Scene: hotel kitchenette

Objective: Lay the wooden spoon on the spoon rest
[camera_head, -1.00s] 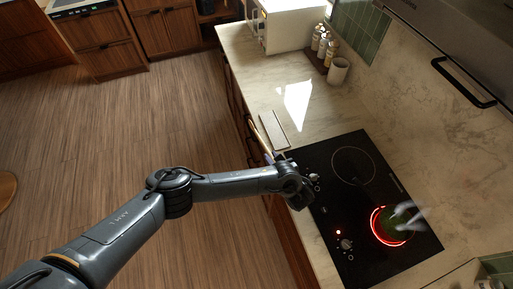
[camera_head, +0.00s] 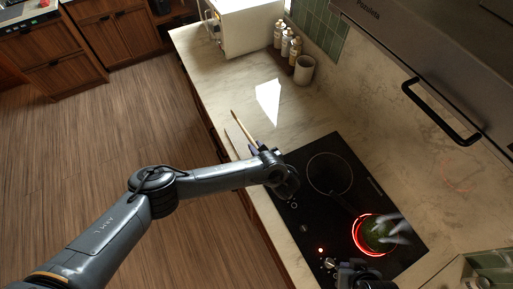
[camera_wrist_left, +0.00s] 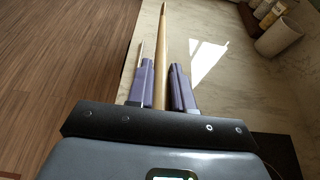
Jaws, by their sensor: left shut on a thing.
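The wooden spoon (camera_head: 241,127) is a thin, light stick in my left gripper (camera_head: 258,150), its free end pointing toward the far side of the counter. In the left wrist view the spoon (camera_wrist_left: 161,50) lies between the two purple-grey fingers of the left gripper (camera_wrist_left: 162,84), which is shut on it. The spoon rest (camera_head: 237,141) is a pale strip on the counter, mostly hidden behind the spoon and gripper. I cannot tell whether they touch. My right gripper (camera_head: 360,275) shows as a dark shape at the bottom edge, its jaws unclear.
A black cooktop (camera_head: 300,175) lies right of the left gripper, with a glowing red ring under a pot (camera_head: 376,234) of something green. Bottles (camera_head: 285,42), a cup (camera_head: 304,70) and a white microwave (camera_head: 240,25) stand at the back. The counter before them is clear.

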